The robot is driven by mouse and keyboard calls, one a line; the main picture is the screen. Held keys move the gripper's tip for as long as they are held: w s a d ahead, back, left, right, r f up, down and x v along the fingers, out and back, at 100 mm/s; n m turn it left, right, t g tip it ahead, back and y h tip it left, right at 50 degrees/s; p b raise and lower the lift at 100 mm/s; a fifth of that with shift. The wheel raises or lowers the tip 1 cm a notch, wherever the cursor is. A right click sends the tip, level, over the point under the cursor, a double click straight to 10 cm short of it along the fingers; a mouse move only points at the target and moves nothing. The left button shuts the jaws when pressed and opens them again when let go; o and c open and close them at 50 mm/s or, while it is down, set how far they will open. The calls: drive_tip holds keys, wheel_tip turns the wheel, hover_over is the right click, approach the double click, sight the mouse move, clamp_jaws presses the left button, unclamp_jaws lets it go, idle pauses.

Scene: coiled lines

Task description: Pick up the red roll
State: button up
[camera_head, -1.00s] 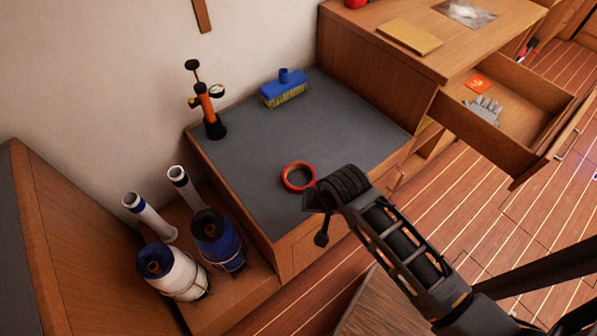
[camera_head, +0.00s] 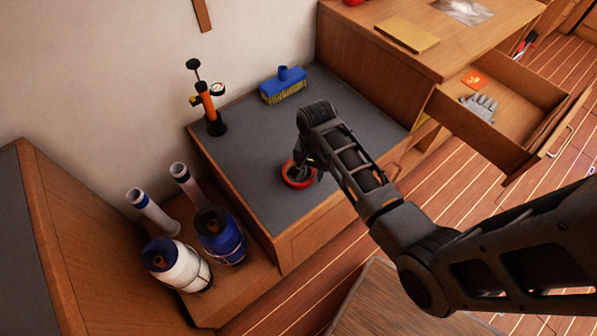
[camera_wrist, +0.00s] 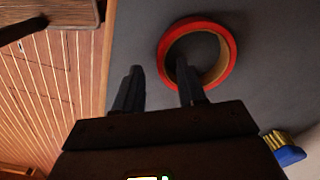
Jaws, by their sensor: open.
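The red roll (camera_head: 296,176) is a ring of red tape with a tan inner core. It lies flat on the dark grey top of the low cabinet, near its front edge. In the wrist view my gripper (camera_wrist: 158,78) is open and empty. Its right finger overlaps the roll's near rim and opening; its left finger is over bare grey top, left of the roll. I cannot tell how high the fingertips are.
A blue brush (camera_head: 284,85) with yellow bristles lies at the back of the grey top (camera_head: 245,150). An orange hand pump (camera_head: 207,108) stands at the back left corner. An open drawer (camera_head: 515,115) with grey gloves juts out at right. Bare grey top surrounds the roll.

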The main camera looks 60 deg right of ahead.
drive_tip(key=shift+f, duration=1.2)
drive_tip(key=shift+c, duration=0.4)
clamp_jaws()
